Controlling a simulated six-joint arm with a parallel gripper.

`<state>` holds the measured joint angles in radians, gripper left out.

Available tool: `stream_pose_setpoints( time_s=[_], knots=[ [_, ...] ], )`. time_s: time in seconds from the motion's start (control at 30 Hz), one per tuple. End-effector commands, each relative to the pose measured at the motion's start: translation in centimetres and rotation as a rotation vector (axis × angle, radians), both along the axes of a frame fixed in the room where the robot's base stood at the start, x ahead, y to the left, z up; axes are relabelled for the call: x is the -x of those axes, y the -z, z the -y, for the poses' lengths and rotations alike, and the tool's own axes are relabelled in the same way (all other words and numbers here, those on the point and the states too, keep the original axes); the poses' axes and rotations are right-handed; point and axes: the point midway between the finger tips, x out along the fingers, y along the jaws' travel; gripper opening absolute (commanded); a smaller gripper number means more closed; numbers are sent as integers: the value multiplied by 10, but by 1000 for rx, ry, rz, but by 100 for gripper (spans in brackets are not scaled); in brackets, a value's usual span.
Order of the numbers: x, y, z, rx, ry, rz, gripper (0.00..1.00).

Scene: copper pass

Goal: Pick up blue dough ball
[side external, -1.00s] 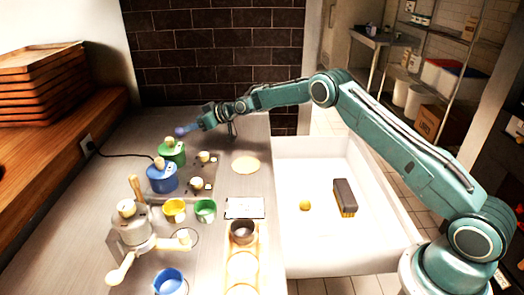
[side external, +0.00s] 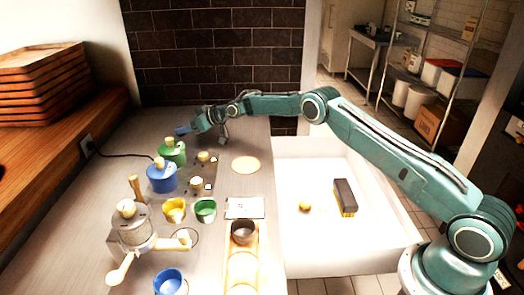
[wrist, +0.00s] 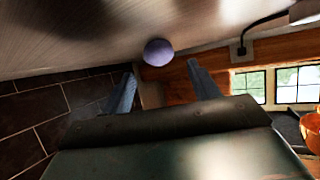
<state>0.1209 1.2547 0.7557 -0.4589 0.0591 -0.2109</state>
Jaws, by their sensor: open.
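The blue dough ball (wrist: 158,52) looks bluish-purple and round in the wrist view. It rests against the pale worktop, just beyond and between my two fingertips. My gripper (wrist: 160,72) is open and empty, with one blue finger on each side. In the side external view my gripper (side external: 187,131) is low at the far end of the counter, behind the green pot. A small blue patch shows at its tip there, and I cannot tell ball from fingers.
A green pot (side external: 172,154) and a blue pot (side external: 162,179) stand nearer the camera. Yellow (side external: 174,212) and green (side external: 205,212) cups and a grey hand-cranked machine (side external: 131,232) stand further forward. A dark brick wall (side external: 220,50) rises behind my gripper. A white basin (side external: 320,240) is at right.

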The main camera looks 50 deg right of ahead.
Motion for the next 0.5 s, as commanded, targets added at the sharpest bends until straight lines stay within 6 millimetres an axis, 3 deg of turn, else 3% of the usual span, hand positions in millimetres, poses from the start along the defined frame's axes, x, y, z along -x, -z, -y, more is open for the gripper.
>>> stream_pose_setpoints(
  time_s=[0.5],
  knots=[
    [-17, 10, -7, 0, -1, 0, 60]
  ],
)
